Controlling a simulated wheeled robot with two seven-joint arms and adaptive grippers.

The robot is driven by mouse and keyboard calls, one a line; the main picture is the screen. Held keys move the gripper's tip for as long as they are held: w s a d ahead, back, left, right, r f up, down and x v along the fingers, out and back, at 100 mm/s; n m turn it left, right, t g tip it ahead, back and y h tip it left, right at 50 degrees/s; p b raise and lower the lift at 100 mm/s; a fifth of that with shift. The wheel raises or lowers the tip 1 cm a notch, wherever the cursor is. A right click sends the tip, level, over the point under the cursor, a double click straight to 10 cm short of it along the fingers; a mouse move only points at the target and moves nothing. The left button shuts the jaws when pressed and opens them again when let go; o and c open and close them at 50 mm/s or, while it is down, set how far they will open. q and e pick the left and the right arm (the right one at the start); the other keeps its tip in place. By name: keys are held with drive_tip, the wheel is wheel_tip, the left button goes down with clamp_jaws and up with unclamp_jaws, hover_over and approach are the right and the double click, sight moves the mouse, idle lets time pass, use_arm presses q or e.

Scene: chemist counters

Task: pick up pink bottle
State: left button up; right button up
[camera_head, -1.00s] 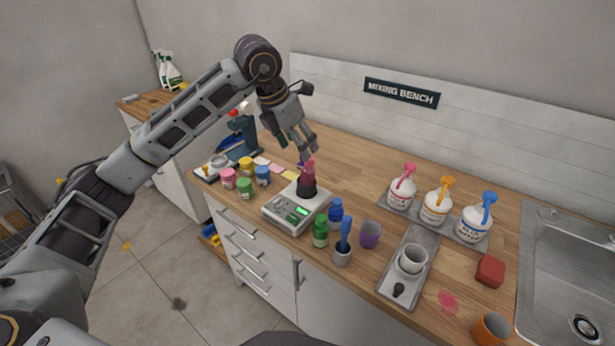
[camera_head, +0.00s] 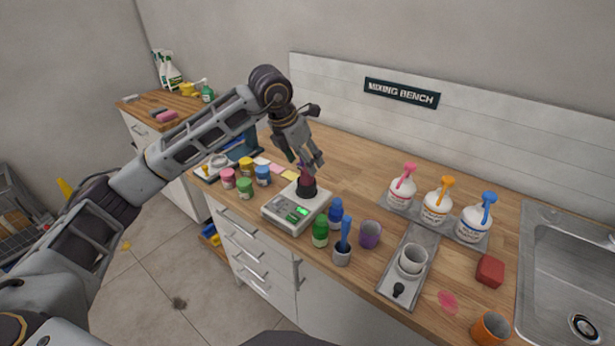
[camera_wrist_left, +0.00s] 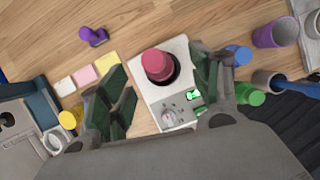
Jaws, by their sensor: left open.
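A dark pink bottle (camera_head: 306,181) with a black lower part stands upright on the white scale (camera_head: 280,217). Its pink top (camera_wrist_left: 157,64) shows from above in the left wrist view, with a dark ring around it. My left gripper (camera_head: 315,168) is open and points down just above the bottle, hiding part of its top. In the left wrist view its two green-padded fingers stand apart on either side of the bottle, with no visible grip on it. My right gripper is not in view.
Green (camera_head: 320,232) and blue (camera_head: 336,213) bottles, a brush cup (camera_head: 342,255) and a purple cup (camera_head: 370,235) crowd the scale's right. Several paint jars (camera_head: 245,188) stand left. Pump bottles (camera_head: 436,205) stand on a tray further right.

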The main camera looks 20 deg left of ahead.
sight(308, 174)
use_arm(q)
drive_tip(key=x, duration=0.3)
drive_tip(key=shift+a+f, duration=0.2)
drive_tip(key=shift+f, duration=0.1)
drive_tip(key=shift+w+d+f, duration=0.1)
drive_tip(key=shift+w+f, duration=0.05)
drive_tip(key=shift+f, duration=0.15)
drive_tip(key=shift+w+f, duration=0.1)
drive_tip(key=shift+f, duration=0.15)
drive_tip(key=c, duration=1.1)
drive_tip(key=shift+c, duration=0.6)
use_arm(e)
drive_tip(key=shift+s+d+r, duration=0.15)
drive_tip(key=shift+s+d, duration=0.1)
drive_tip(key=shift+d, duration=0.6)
